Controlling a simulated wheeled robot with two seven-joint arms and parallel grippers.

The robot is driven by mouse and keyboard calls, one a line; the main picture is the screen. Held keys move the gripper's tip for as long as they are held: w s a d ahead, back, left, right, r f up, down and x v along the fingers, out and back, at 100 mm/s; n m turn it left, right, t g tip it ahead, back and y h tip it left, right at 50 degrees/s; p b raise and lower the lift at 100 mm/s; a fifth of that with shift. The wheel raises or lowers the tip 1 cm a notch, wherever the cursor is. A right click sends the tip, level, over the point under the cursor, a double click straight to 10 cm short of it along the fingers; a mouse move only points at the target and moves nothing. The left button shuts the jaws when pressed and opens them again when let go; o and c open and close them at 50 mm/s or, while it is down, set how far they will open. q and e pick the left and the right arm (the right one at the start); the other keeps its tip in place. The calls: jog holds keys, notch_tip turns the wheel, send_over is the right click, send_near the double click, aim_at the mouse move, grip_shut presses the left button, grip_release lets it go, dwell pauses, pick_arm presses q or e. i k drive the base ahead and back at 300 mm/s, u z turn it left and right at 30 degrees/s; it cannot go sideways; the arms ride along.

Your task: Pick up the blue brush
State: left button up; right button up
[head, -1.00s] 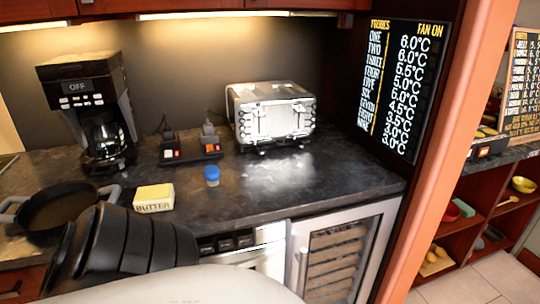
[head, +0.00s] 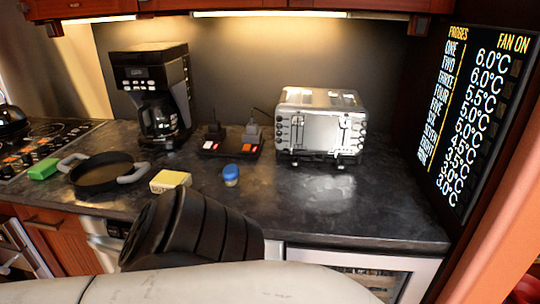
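No clear brush shape shows in the head view. A small blue-topped object (head: 230,175) with a pale lower part stands upright on the dark counter (head: 290,205), left of the toaster. I cannot tell whether it is the blue brush. My black ribbed and white arm parts cross the bottom of the view and hide the counter's front edge there. Neither of my grippers is in view.
A butter box (head: 170,181), a black pan (head: 103,172) and a green block (head: 44,169) lie to the left, near a stovetop (head: 40,145). A coffee maker (head: 152,95) and a toaster (head: 321,125) stand behind. The right counter is clear.

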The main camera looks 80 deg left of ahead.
aim_at(231, 172)
jog(key=u, duration=2.35)
